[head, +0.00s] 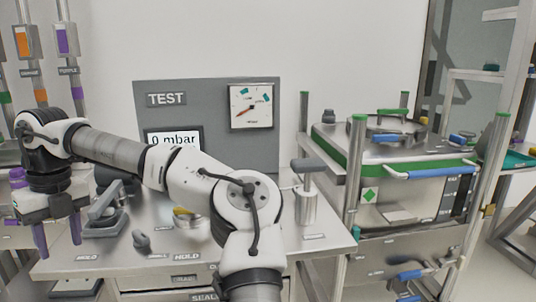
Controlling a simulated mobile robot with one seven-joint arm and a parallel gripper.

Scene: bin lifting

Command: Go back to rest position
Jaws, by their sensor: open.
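My arm reaches up from the bottom middle and bends to the left across the workbench (310,249). My gripper (60,246) points down at the left, with two purple fingers apart and nothing seen between them. It hangs over or in front of the bench's left end; its exact height above the bench I cannot tell. A steel bin (410,150) with a green rim and a blue handle stands in a metal frame at the right, away from my gripper.
A grey TEST panel (205,95) with a dial gauge (251,107) and a "0 mbar" display stands behind my arm. A grey-topped plunger (308,190) and a lever clamp (105,212) are on the bench. Posts with orange and purple labels stand far left. Shelving (515,75) is at right.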

